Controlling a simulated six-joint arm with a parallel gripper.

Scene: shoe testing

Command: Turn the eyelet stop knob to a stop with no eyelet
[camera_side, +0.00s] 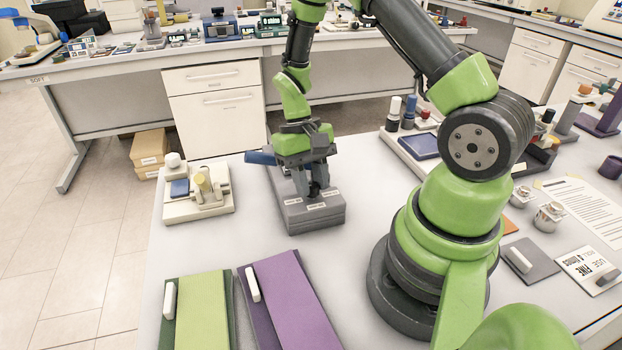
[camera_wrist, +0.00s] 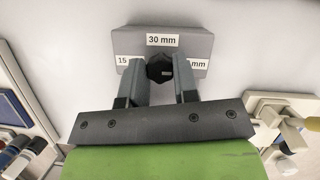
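A grey block (camera_side: 310,218) stands on the bench below my gripper in the side view. It also shows in the wrist view (camera_wrist: 190,50), with a "30 mm" label at the top, a partly hidden "15" label at left and a partly hidden "mm" label at right. A dark round knob (camera_wrist: 159,69) sits on the block between these labels. A small pale mark shows on it, but its pointing direction is unclear. My gripper (camera_wrist: 160,70) is open, pointing down, with one finger on each side of the knob and apparent gaps. In the side view my gripper (camera_side: 314,186) hides the knob.
A cream fixture (camera_side: 225,205) stands left of the block. Green (camera_side: 205,310) and purple (camera_side: 292,305) boards lie in front. A blue part (camera_side: 261,158) sticks out behind the block. A tray with bottles (camera_side: 400,150) is to the right.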

